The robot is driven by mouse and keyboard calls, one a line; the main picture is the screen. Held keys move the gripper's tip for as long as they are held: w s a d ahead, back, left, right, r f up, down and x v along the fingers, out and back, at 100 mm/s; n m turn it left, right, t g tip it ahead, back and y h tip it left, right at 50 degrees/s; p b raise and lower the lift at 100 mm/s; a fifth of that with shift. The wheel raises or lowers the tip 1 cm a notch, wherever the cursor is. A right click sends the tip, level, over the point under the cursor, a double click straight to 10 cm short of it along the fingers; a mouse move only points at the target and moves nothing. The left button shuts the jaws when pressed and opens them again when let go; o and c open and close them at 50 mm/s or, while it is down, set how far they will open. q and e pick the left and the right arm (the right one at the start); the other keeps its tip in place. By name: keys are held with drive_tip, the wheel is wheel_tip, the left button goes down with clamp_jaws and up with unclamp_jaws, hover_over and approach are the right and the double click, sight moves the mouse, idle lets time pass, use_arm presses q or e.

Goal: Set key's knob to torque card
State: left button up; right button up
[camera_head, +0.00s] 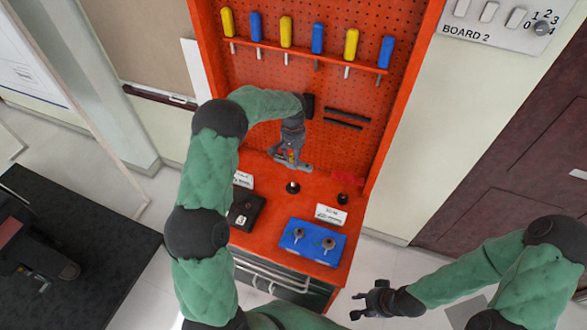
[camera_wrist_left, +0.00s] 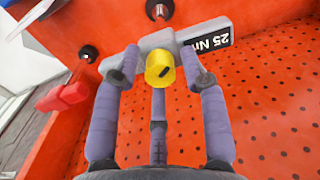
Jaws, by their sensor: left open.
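The grey key (camera_head: 306,167) is by the back of the red bench, against the pegboard. In the left wrist view its grey body (camera_wrist_left: 152,40) carries a yellow knob (camera_wrist_left: 160,70) with a short dark mark. A small plate reading "25 Nm" (camera_wrist_left: 212,38), upside down, is at the key's right end; I cannot tell if it is fixed to it. My left gripper (camera_head: 287,154) is open, its fingers spread around the knob; contact is unclear. White cards (camera_head: 331,214) (camera_head: 243,180) stand on the bench, their text too small to read. My right gripper (camera_head: 368,301) is open and empty, right of the bench.
Yellow and blue handled tools (camera_head: 285,32) hang in a rack on the pegboard (camera_head: 270,75). A blue block (camera_head: 312,242) with two knobs and a black box (camera_head: 245,208) sit at the bench front. Dark posts (camera_head: 293,187) (camera_head: 342,198) stand near the key.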

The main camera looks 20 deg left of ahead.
idle(0.4)
use_arm(q)
drive_tip(key=shift+n+b, duration=0.45)
drive_tip(key=shift+n, duration=0.55)
drive_tip(key=n+b, duration=0.1)
drive_tip(key=n, duration=0.2)
drive_tip(key=shift+n, duration=0.4)
drive_tip(key=n+b, duration=0.1)
drive_tip(key=n, duration=0.2)
drive_tip(key=shift+n+b, duration=0.45)
drive_tip(key=shift+n, duration=0.85)
drive_tip(key=c, duration=0.7)
drive_tip(key=shift+c, duration=0.2)
